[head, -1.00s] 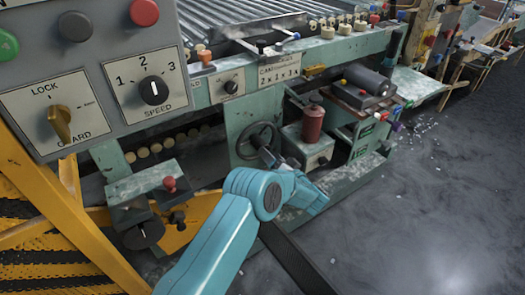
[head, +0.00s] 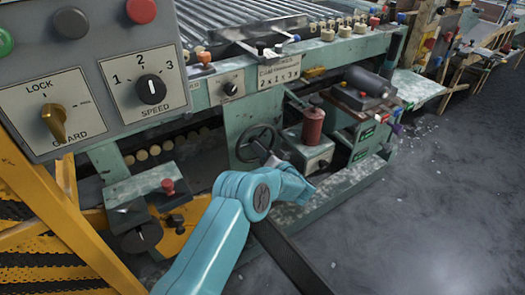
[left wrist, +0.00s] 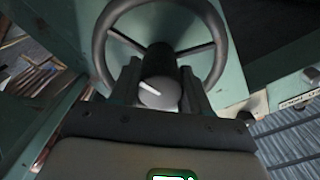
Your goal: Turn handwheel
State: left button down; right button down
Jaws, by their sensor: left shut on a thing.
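The handwheel (head: 257,143) is a dark ring with spokes on the front of the green machine, low in the middle of the head view. In the left wrist view the handwheel (left wrist: 160,8) fills the top. Its dark hub knob with a grey face and a white mark (left wrist: 158,92) faces the camera. My left gripper (left wrist: 158,85) has a finger on each side of this knob and is shut on it. In the head view my teal left arm reaches up to the wheel and hides the gripper's tips. My right gripper does not show.
A red cylinder on a green block (head: 312,125) stands just right of the wheel. A control panel with a speed dial (head: 151,89) is at the upper left, beside a yellow frame (head: 62,215). Open grey floor (head: 440,220) lies at the right.

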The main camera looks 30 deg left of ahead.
pick_arm(q)
jog(key=shift+m+p, duration=0.45)
jog(key=shift+m, duration=1.15)
jog(key=c, duration=0.5)
grip_release()
jog(key=p+v, duration=0.2)
jog(key=v, duration=1.4)
jog(key=shift+s+d+f+p, duration=0.1)
jog(key=shift+d+p, duration=0.05)
jog(key=shift+p, duration=0.25)
